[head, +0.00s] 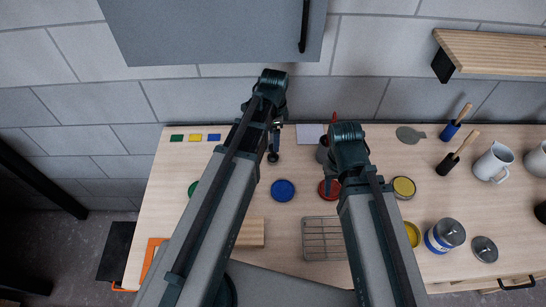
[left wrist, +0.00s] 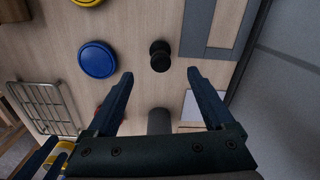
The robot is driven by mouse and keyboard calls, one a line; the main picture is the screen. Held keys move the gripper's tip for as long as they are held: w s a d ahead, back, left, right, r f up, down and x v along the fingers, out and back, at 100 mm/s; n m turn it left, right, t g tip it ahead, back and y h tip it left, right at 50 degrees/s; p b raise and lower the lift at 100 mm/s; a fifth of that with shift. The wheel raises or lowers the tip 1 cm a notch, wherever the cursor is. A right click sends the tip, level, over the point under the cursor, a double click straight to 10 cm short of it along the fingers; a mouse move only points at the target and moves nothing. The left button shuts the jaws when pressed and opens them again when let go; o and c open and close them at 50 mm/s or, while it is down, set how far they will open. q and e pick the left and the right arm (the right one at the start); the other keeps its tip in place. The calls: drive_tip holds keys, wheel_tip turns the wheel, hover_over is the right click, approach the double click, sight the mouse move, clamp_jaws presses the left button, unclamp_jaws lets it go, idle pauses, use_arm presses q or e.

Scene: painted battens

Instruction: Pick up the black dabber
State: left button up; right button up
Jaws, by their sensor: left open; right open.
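A small black knobbed piece, which looks like the black dabber (head: 273,157), stands on the wooden table below my left gripper (head: 275,132). In the left wrist view the dabber (left wrist: 160,55) shows between and just beyond the two spread fingertips of the left gripper (left wrist: 160,72); nothing is held. My right gripper (head: 333,180) hangs above the red lid, open, its fingers partly hidden by its own wrist.
A blue lid (head: 283,190) lies close to the dabber, with a wire rack (head: 322,238) nearer me. A grey cup (left wrist: 160,120) stands beside my left gripper. Wood-handled brushes (head: 457,153) and jugs (head: 492,162) stand at right. A cabinet (head: 215,30) hangs above.

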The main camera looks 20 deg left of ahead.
sight(273, 154)
use_arm(q)
wheel_tip(273, 154, down, 5)
drive_tip(key=b, duration=0.4)
use_arm(e)
wheel_tip(273, 154, down, 5)
use_arm(q)
wheel_tip(273, 154, down, 5)
drive_tip(key=b, duration=0.5)
drive_tip(key=shift+a+f, duration=0.1)
drive_tip(key=shift+f, duration=0.1)
use_arm(e)
wheel_tip(273, 154, down, 5)
drive_tip(key=shift+f, duration=0.15)
use_arm(q)
drive_tip(key=shift+r, duration=0.1)
clamp_jaws()
drive_tip(key=shift+r, duration=0.1)
